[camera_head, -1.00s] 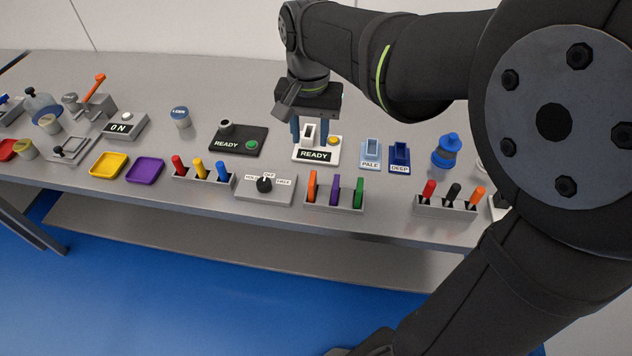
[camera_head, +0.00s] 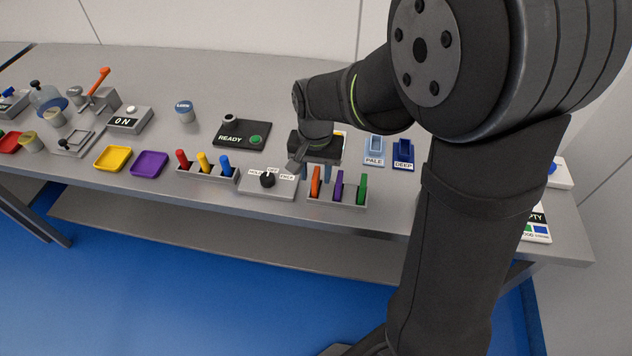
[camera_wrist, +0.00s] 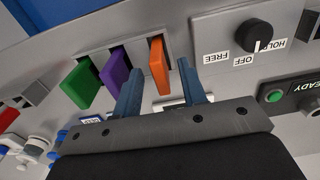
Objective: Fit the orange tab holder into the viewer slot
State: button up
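The orange tab holder (camera_head: 315,181) stands upright in the left slot of a grey rack (camera_head: 335,200), beside a purple and a green one. In the wrist view the orange tab holder (camera_wrist: 160,66) shows between my two blue fingertips. My gripper (camera_head: 316,171) is open and empty, just behind the rack; in the wrist view my gripper (camera_wrist: 158,68) has a finger on each side of the tab, with gaps.
A HOLD/OFF/FREE knob box (camera_head: 267,182) sits close left of the rack. A dark READY box (camera_head: 241,135) stands behind it. Pale (camera_head: 374,150) and deep blue (camera_head: 403,154) holders stand to the right. The table's front edge is close to the rack.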

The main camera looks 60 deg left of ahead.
aim_at(316, 173)
jog(key=shift+w+a+f, duration=0.1)
jog(key=shift+f, duration=1.4)
jog(key=shift+c, duration=0.5)
grip_shut()
jog(key=shift+r, duration=0.1)
